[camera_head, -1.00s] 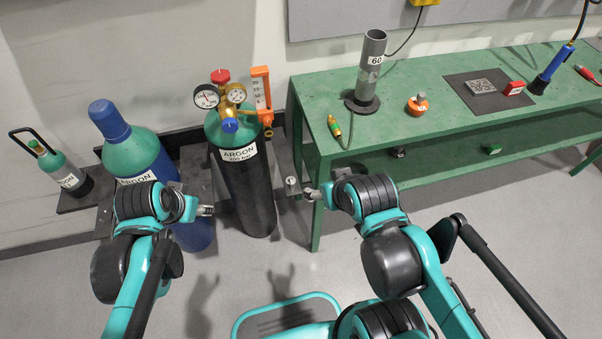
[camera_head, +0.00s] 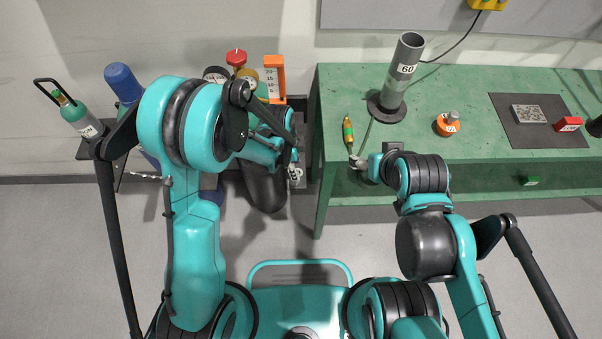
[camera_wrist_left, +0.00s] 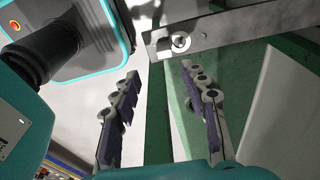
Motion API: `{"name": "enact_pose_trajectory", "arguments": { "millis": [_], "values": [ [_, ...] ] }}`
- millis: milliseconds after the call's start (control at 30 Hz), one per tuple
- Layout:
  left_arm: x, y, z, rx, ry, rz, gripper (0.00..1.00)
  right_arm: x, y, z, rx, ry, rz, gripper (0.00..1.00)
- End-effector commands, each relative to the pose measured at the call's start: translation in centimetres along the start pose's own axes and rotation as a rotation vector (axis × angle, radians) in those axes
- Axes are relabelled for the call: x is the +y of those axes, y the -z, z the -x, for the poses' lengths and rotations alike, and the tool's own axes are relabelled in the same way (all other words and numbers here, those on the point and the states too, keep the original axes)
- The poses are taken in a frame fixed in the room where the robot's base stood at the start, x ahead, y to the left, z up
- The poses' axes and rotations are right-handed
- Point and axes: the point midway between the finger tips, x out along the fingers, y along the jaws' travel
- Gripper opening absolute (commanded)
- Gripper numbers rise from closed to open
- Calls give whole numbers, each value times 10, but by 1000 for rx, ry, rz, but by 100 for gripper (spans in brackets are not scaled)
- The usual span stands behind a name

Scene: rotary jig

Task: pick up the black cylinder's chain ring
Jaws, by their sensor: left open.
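The black cylinder (camera_head: 264,192) stands left of the green table in the head view, its upper part largely hidden behind my left arm. The small metallic chain ring (camera_head: 295,173) is at a bracket to the cylinder's right. In the left wrist view a round metal ring (camera_wrist_left: 180,43) sits on a grey bar, just beyond the fingertips. My left gripper (camera_wrist_left: 158,78) is open and empty, apart from the ring; in the head view its fingers are hard to make out.
The green table (camera_head: 450,85) holds a grey tube marked 60 (camera_head: 403,72), an orange-based weight (camera_head: 447,124) and a dark mat (camera_head: 508,108). A blue-capped cylinder (camera_head: 122,82) and a small green cylinder (camera_head: 77,114) stand at left. The table leg is close to the ring.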

Motion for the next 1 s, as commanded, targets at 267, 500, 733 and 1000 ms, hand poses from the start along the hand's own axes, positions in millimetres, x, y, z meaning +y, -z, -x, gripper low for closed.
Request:
{"name": "enact_pose_trajectory", "arguments": {
  "millis": [267,500,733,1000],
  "values": [
    [-5,-5,-32,0,1,3,44,0,-11,-15,0,0,0,70],
    [-8,-9,-64,0,2,3,44,0,-20,-28,0,0,0,70],
    [-8,-8,-63,0,2,3,41,0,-19,-27,0,0,0,70],
    [-8,-8,-63,0,2,3,0,0,-19,-27,0,0,0,70]
  ]
}}
